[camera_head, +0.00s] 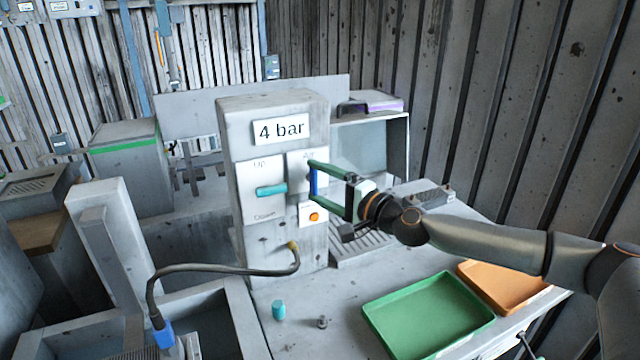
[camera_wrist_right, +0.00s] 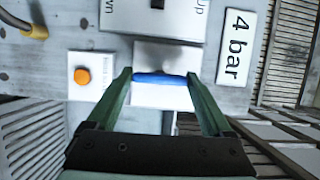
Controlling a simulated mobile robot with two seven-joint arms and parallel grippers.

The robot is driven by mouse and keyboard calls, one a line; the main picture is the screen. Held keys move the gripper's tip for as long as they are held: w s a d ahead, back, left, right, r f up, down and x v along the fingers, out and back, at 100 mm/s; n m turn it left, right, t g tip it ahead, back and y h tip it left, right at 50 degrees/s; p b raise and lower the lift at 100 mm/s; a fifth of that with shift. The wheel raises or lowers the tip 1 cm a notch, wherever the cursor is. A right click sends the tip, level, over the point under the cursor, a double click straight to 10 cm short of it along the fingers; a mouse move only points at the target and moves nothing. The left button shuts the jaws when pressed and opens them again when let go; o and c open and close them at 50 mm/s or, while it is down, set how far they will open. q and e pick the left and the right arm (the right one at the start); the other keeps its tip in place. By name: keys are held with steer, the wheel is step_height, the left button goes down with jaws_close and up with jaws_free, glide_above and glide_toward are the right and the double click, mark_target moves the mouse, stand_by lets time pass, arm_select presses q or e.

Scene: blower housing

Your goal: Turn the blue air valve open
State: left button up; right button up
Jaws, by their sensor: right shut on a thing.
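The blue air valve handle (camera_wrist_right: 160,79) sits on a pale plate on the front of the grey control column (camera_head: 282,240). In the head view only a narrow blue strip of the handle (camera_head: 314,181) shows beside the fingers. My right gripper (camera_head: 312,186) has its green fingers at the valve, one above and one below the handle. In the wrist view the right gripper (camera_wrist_right: 159,78) has a fingertip at each end of the handle, shut on it. The handle runs straight between the fingertips. My left gripper is not in view.
A teal lever (camera_head: 272,190) and an orange button (camera_head: 314,216) are close to the valve on the column. A green tray (camera_head: 428,316) and an orange tray (camera_head: 505,290) lie on the bench. A dark hose (camera_head: 215,267) arches in front. A teal cylinder (camera_head: 278,310) stands on the bench.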

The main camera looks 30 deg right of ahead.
steer(key=o, duration=1.1)
steer(key=shift+o, duration=0.2)
steer(key=b+v, duration=0.6)
steer(key=v, duration=0.6)
steer(key=shift+s, duration=0.2)
steer(key=shift+d, duration=0.1)
